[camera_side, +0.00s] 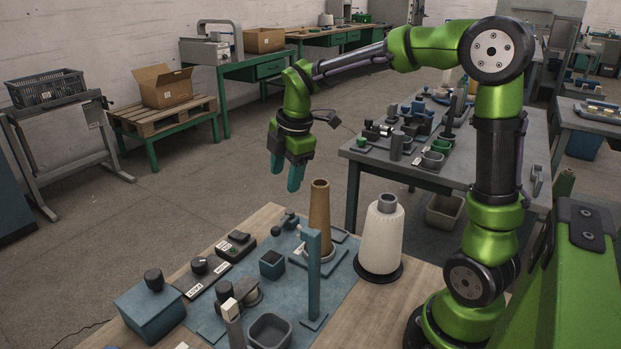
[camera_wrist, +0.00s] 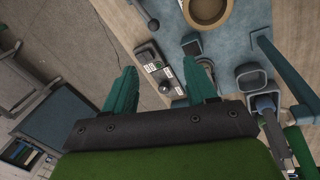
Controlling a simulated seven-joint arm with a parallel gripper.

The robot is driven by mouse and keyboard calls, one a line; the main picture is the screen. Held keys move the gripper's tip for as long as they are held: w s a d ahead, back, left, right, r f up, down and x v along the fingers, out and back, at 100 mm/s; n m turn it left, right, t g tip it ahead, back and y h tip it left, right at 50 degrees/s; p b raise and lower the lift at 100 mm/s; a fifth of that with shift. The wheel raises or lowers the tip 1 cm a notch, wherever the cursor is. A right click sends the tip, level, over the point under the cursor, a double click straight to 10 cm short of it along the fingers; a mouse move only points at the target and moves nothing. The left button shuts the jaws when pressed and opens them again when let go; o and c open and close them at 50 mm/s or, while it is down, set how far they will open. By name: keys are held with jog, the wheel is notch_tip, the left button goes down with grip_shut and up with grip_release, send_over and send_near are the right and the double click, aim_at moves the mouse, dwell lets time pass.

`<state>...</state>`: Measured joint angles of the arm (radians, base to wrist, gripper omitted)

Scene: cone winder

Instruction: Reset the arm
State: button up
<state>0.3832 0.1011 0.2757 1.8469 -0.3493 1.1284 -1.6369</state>
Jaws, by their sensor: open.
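My gripper (camera_side: 286,170) hangs fingers-down in the air, above and beyond the far left edge of the winder bench. Its two teal fingers are apart with nothing between them. In the wrist view the open fingers (camera_wrist: 160,78) show on either side of a dark control box with buttons (camera_wrist: 155,68) lying well below. The tall brown cone (camera_side: 319,215) stands upright on the blue mat (camera_side: 340,290), to the right of and below my gripper. The white yarn cone (camera_side: 381,238) stands upright on a black round base, farther right.
A thin blue post (camera_side: 314,275) rises from the mat. A blue box with a black knob (camera_side: 150,308), a small square cup (camera_side: 272,264) and a grey bin (camera_side: 270,331) stand around it. A grey table (camera_side: 470,170) with several parts stands behind. Open floor lies left of my gripper.

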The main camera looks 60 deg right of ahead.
jog(key=s+a+r+m+t+y, duration=0.1)
jog(key=s+a+m, duration=0.3)
jog(key=s+m, duration=0.4)
jog(key=s+a+r+m+t+y, duration=0.1)
jog(key=s+a+r+m+t, duration=0.1)
jog(key=s+m, duration=0.6)
jog(key=shift+s+a+r+m+t, duration=0.25)
jog(key=shift+a+m+t, duration=0.55)
jog(key=shift+a+m, duration=0.35)
